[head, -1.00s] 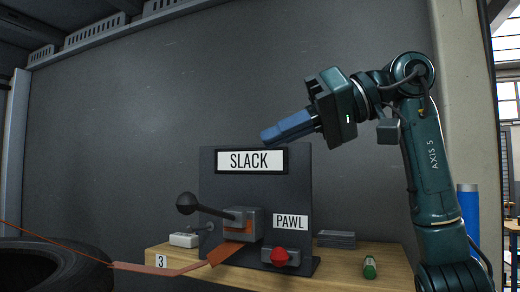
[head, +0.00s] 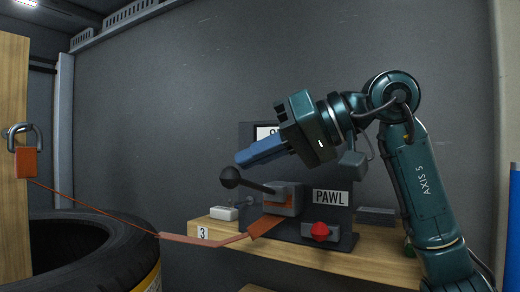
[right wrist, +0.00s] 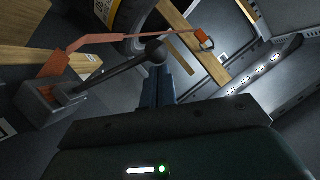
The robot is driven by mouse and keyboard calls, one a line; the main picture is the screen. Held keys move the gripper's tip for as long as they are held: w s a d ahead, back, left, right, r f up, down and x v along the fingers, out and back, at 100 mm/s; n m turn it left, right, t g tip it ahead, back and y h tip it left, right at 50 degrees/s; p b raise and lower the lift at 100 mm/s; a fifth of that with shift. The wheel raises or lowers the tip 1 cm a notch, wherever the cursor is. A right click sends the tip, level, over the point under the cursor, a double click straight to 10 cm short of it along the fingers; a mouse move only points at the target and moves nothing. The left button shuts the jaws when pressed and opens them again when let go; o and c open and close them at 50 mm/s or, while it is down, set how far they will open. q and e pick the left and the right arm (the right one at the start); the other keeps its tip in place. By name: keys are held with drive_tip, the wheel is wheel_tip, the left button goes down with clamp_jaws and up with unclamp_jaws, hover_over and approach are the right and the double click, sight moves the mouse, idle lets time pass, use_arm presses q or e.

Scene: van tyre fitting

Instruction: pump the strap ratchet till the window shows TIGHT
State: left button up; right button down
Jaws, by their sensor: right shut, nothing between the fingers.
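The strap ratchet (head: 283,198) is a grey block on a dark upright panel. Its lever points left and ends in a black ball knob (head: 229,177). The knob also shows in the right wrist view (right wrist: 157,52), just beyond the fingertips. My right gripper (head: 239,160) is shut and empty, its blue fingers just above the knob; I cannot tell whether they touch. The window (head: 264,133) is mostly covered by my gripper; only an "S" shows. The orange strap (head: 190,239) runs left from the ratchet. My left gripper is not in view.
A red knob (head: 320,231) sits under the PAWL label (head: 329,197). A small white box (head: 224,213) stands on the wooden bench (head: 370,264). A tyre (head: 75,245) lies at left, beside a wooden post (head: 14,130) with an orange-hung shackle.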

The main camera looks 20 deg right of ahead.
use_arm(q)
drive_tip(key=b, duration=0.2)
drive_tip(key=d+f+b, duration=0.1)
drive_tip(key=b, duration=0.1)
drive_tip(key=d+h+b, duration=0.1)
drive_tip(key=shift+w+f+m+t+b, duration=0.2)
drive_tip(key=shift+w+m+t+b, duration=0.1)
drive_tip(key=shift+b, duration=0.1)
use_arm(e)
wheel_tip(320, 180, down, 10)
drive_tip(key=s+a, duration=0.1)
drive_tip(key=shift+s+a+r+n+h, duration=0.25)
drive_tip(key=shift+a+n+h, duration=0.1)
drive_tip(key=shift+n+h, duration=0.05)
drive_tip(key=shift+a+f, duration=0.1)
drive_tip(key=shift+f, duration=0.05)
use_arm(q)
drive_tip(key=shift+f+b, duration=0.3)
drive_tip(key=shift+b, duration=0.15)
use_arm(e)
drive_tip(key=v, duration=1.4)
drive_tip(key=shift+w, duration=0.1)
idle(0.7)
